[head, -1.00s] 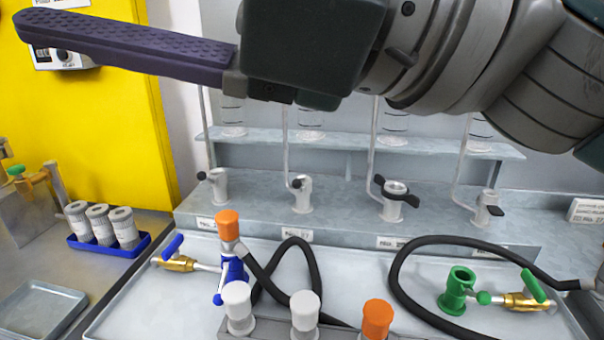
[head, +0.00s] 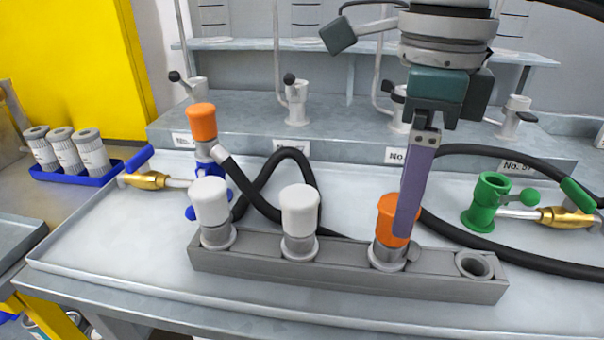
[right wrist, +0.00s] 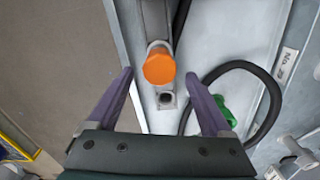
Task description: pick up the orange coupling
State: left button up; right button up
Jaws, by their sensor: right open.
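An orange coupling (head: 390,215) stands upright in the third socket of a grey rack (head: 345,272). My right gripper (head: 404,230) points down at it, and one purple finger covers part of its right side in the head view. In the right wrist view the gripper (right wrist: 159,74) is open, with the coupling's round orange top (right wrist: 159,67) between the two fingertips; I see no contact. A second orange-topped coupling (head: 202,122) sits on a hose with a blue fitting at the left. My left gripper is not in view.
Two white-capped couplings (head: 210,203) and (head: 299,212) stand left in the same rack, and its right socket (head: 474,264) is empty. A green fitting (head: 487,202) with a brass valve and black hoses lie behind. Three grey canisters (head: 66,151) stand at the far left.

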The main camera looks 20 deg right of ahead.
aim_at(391, 240)
jog(key=f, duration=0.5)
jog(key=shift+w+a+f, duration=0.1)
jog(key=shift+w+a, duration=0.05)
jog(key=shift+a, duration=0.05)
jog(key=shift+c, duration=0.4)
grip_shut()
